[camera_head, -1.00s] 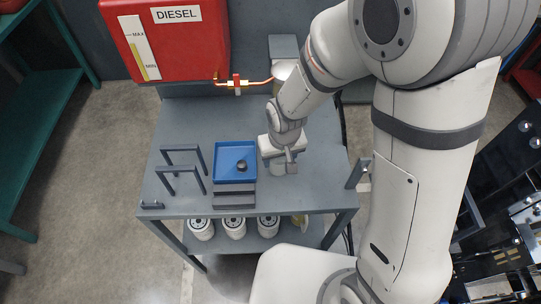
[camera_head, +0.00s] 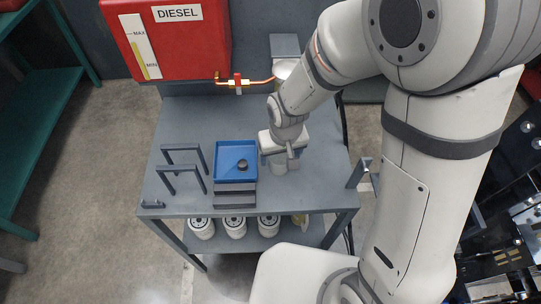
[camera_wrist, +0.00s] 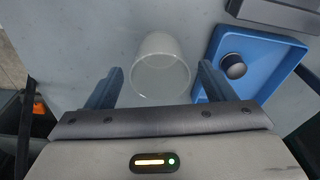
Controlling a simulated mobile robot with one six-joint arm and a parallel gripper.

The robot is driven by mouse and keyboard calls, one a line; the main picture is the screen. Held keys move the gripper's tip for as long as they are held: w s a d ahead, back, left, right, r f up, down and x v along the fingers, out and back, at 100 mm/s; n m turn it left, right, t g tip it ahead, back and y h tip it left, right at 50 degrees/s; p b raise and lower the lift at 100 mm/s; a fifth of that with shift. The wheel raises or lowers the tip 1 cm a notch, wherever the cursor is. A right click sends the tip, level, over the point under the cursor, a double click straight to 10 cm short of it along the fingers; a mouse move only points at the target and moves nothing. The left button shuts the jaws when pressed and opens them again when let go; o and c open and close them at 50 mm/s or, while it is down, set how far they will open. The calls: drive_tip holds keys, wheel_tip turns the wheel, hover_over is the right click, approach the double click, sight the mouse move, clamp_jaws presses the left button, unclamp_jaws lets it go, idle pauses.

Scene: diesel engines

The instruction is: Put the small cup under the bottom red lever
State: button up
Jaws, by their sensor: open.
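The small cup (camera_wrist: 160,66) is translucent and pale. In the wrist view it sits between the two fingers of my gripper (camera_wrist: 160,74), with a gap on each side. In the head view the cup (camera_head: 278,163) is partly hidden by my gripper (camera_head: 289,151) above the grey workbench. My gripper is open. A red lever (camera_head: 238,84) sits on the copper pipe coming from the red diesel tank (camera_head: 172,42), behind and left of my gripper. No second red lever is clear to me.
A blue tray (camera_head: 226,150) with a dark round piece (camera_head: 242,165) lies just left of the cup. Dark frames (camera_head: 183,170) stand at the bench's left. Several white filters (camera_head: 235,228) are on the lower shelf. The bench (camera_head: 200,120) is clear behind the tray.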

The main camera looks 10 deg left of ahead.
wheel_tip(320, 180, up, 11)
drive_tip(key=s, duration=0.1)
drive_tip(key=shift+s+d+f, duration=0.15)
drive_tip(key=shift+d, duration=0.2)
